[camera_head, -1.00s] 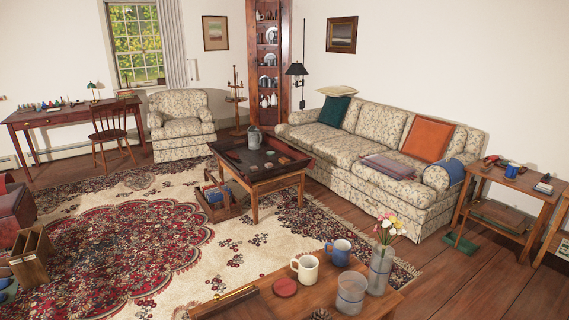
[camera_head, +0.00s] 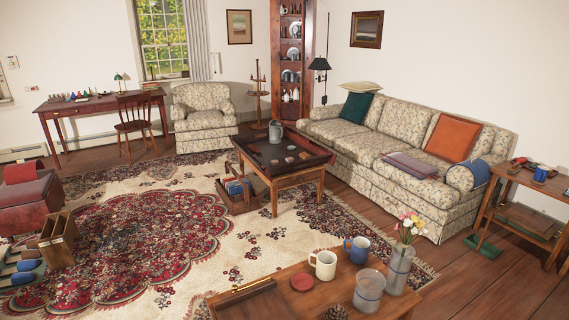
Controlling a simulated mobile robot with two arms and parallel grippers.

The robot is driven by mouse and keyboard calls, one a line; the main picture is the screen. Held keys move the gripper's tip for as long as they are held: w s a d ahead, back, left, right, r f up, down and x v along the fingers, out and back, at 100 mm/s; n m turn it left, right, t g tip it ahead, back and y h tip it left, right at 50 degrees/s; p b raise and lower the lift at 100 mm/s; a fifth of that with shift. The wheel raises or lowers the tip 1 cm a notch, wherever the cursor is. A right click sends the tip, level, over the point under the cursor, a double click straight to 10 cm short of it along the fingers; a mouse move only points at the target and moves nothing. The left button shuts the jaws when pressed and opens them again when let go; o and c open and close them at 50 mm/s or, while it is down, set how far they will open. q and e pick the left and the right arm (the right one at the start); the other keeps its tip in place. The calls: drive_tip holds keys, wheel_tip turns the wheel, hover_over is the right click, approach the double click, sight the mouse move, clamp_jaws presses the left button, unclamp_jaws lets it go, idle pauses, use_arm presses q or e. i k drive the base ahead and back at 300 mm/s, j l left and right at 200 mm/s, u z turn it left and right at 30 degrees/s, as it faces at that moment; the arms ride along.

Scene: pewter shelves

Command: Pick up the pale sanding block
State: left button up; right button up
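I cannot clearly make out the pale sanding block. Several small block-like things lie in the dark tray top (camera_head: 262,165) of the low table in the middle of the room. One of them, a small brownish block (camera_head: 304,155), lies toward the tray's right side. They are too small to tell which, if any, is the sanding block. A grey watering can (camera_head: 275,132) stands at the tray's far edge. Neither of my grippers is in view.
A wooden coffee table (camera_head: 285,297) with mugs, a glass and a flower vase (camera_head: 398,270) fills the near front. A floral sofa (camera_head: 395,150) stands right of the tray table. A slotted wooden box (camera_head: 60,240) is at left. The patterned rug (camera_head: 215,240) has open room.

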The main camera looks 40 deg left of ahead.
sight(305, 155)
drive_tip(key=u, duration=1.25)
